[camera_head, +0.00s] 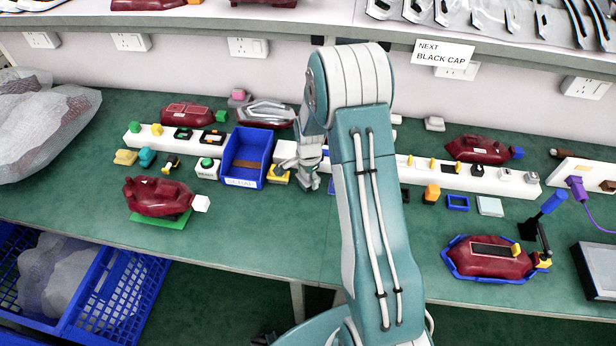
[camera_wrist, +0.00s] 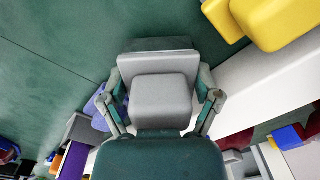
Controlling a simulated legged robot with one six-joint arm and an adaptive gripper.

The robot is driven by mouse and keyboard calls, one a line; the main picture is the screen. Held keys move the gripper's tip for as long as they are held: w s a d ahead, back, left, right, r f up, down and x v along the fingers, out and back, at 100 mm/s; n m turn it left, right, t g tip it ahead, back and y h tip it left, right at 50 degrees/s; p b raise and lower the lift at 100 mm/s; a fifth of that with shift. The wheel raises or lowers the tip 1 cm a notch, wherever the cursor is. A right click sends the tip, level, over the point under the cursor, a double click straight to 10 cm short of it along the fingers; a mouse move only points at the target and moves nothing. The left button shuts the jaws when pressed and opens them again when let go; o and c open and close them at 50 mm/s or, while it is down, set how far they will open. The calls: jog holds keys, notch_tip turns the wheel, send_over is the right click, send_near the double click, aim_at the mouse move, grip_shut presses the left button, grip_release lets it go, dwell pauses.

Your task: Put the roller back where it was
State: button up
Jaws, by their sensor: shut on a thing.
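My gripper (camera_wrist: 161,108) is shut on a light grey block (camera_wrist: 160,92) with a smaller rounded block on its face, in the wrist view. One finger presses on each side of it. In the head view my gripper (camera_head: 307,178) hangs over the bench, just right of the blue bin, and the held block is hard to make out. A tool with a blue handle (camera_head: 553,202) and dark bracket, possibly the roller, stands at the right beside a red lamp (camera_head: 490,258) in a blue tray (camera_head: 450,268).
A blue bin (camera_head: 232,150) stands close left of my gripper. A white strip (camera_head: 470,178) with small parts runs behind it. Yellow blocks (camera_wrist: 275,18) show in the wrist view. Another red lamp (camera_head: 158,197) sits on a green plate at left. The front middle bench is clear.

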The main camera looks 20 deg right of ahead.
jog(key=shift+f, duration=0.2)
jog(key=shift+s+f, duration=0.2)
jog(key=shift+f, duration=0.2)
jog(key=o, duration=1.1)
jog(key=shift+s+f, duration=0.1)
jog(key=shift+c, duration=0.2)
notch_tip(320, 180, up, 13)
jog(key=shift+d+r, duration=0.1)
jog(key=shift+r, duration=0.1)
jog(key=s+a+r+n+t, duration=0.1)
jog(key=s+a+r+n, duration=0.3)
jog(key=r, duration=0.4)
jog(key=s+a+r+n+t, duration=0.2)
jog(key=s+a+r+n, duration=0.15)
jog(key=s+r, duration=0.4)
jog(key=s+a+r+n+t, duration=0.1)
jog(key=s+r+n, duration=0.1)
jog(key=s+n, duration=0.2)
jog(key=s+a+r+n+t, duration=0.1)
jog(key=s+n, duration=0.3)
jog(key=s, duration=0.6)
jog(key=shift+a+r, duration=0.5)
jog(key=shift+r, duration=0.4)
